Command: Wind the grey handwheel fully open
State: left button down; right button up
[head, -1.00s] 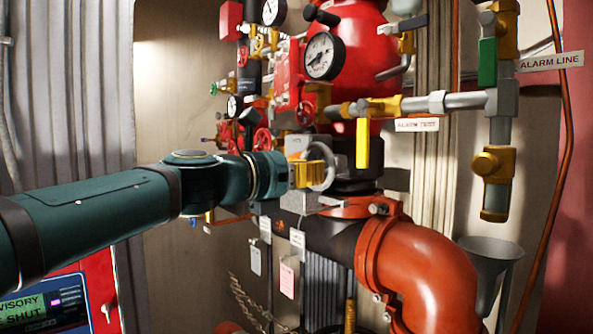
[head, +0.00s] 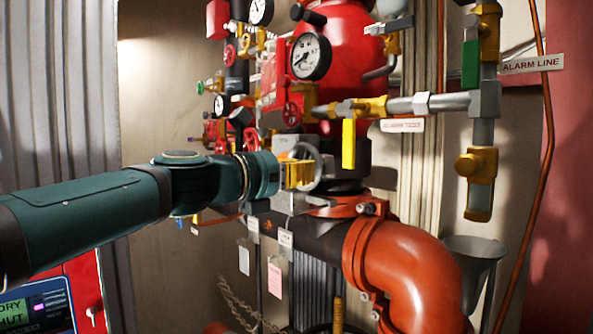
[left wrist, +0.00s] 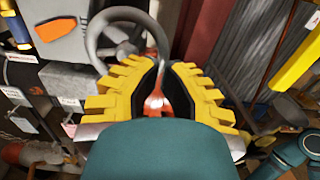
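The grey handwheel (head: 317,157) sits near the middle of the head view, partly hidden by my left gripper (head: 312,174). In the left wrist view the handwheel (left wrist: 93,45) shows as a round rim with spokes at the top. My left gripper (left wrist: 164,68) has yellow fingers with black pads, and its fingertips come close together on the lower right part of the rim. They look closed on that rim, with a narrow wedge of space behind the tips. My right gripper is in neither view.
A yellow lever (head: 348,144) hangs just right of the handwheel. Below is a large orange pipe elbow (head: 405,270), with hanging tags (head: 274,280) at its left. Red valve wheels (head: 291,114) and a pressure gauge (head: 311,57) are above. Bare wall lies behind my left arm.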

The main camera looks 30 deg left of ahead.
pick_arm(q)
jog(key=shift+x, duration=1.25)
jog(key=c, duration=1.7)
grip_release()
